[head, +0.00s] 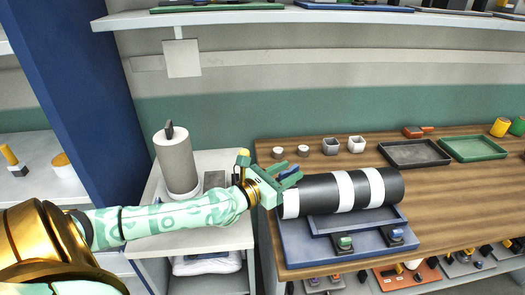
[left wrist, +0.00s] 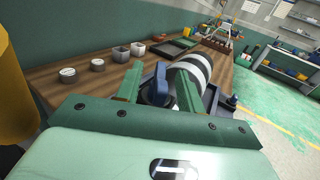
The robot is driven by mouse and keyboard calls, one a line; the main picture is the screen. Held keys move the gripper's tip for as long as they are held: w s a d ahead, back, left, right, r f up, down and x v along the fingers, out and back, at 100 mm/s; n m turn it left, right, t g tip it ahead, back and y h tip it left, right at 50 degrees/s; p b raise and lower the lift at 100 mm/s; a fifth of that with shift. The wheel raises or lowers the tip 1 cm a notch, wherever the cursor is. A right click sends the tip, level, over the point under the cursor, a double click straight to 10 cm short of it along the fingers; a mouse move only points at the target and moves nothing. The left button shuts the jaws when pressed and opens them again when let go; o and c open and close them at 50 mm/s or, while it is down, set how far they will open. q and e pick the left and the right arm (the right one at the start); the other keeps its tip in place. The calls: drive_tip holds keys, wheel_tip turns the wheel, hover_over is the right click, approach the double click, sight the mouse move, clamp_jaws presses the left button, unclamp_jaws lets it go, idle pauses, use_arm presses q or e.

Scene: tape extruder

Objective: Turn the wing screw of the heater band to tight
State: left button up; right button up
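The extruder barrel (head: 350,192) is a black cylinder with white bands, lying on its side on a blue base (head: 300,245). A blue wing screw (head: 291,178) is at the barrel's left end. It also shows in the left wrist view (left wrist: 156,84). My left gripper (head: 281,181) is at that end. In the left wrist view its two green fingers (left wrist: 160,88) stand apart, one on each side of the wing screw, with a small gap visible at the left finger. The screw's lower part is hidden by the gripper. My right gripper is not in view.
Small round and square pots (head: 331,146) stand behind the barrel on the wooden bench (head: 450,215). A black tray (head: 414,153) and a green tray (head: 473,148) lie at the back right. A grey cylinder (head: 176,162) stands on the side table at left.

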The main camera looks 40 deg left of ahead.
use_arm(q)
drive_tip(key=s+a+b, duration=0.1)
drive_tip(key=s+a, duration=0.1)
drive_tip(key=s, duration=1.3)
drive_tip(key=shift+a, duration=0.4)
drive_tip(key=shift+s, duration=0.1)
drive_tip(key=shift+c, duration=0.4)
